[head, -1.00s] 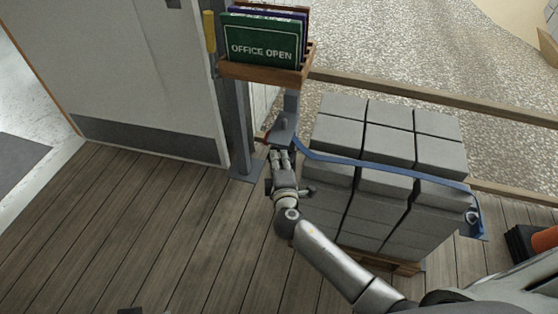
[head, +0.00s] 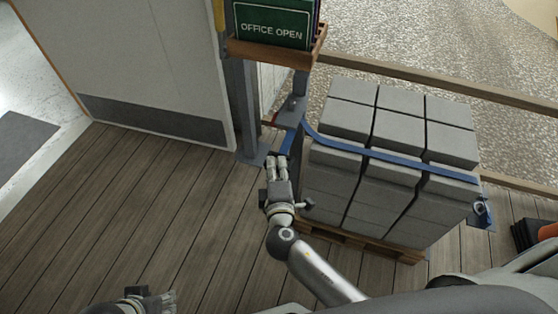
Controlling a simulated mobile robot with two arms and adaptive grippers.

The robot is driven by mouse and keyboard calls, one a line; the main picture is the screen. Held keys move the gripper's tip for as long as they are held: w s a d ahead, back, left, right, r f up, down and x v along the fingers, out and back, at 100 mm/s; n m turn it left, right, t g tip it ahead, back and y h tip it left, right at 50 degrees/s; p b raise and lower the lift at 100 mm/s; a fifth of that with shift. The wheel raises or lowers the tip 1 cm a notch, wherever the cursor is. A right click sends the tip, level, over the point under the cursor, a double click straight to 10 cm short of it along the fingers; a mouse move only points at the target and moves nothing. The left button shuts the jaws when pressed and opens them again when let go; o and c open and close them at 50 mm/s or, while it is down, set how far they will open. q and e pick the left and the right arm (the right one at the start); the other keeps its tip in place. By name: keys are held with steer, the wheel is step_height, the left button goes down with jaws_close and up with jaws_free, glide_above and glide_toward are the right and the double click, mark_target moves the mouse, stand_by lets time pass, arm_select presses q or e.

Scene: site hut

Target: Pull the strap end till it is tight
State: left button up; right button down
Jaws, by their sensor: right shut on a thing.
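A blue strap (head: 398,159) runs across the front of a stack of grey blocks (head: 397,120). On the left it passes to a grey bracket (head: 291,109) on a post. On the right it reaches a metal fitting (head: 482,209) at the stack's corner. The blue strap end (head: 288,140) hangs from the bracket down to my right gripper (head: 277,161), which is shut on it. The fingers hide the tip of the strap end. My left gripper (head: 160,299) shows partly at the bottom edge, away from the strap; its jaws are unclear.
The blocks stand on a wooden pallet (head: 345,237). A wooden sign tray (head: 270,52) with a green sign is above the bracket. A white door (head: 130,60) is at the left. The plank floor (head: 150,200) left of my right gripper is clear.

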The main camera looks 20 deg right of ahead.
steer(key=shift+s+a+f, duration=0.1)
steer(key=shift+f, duration=0.05)
steer(key=c, duration=1.4)
jaws_free()
steer(key=shift+o, duration=0.2)
steer(key=v, duration=1.2)
steer(key=shift+r, duration=0.2)
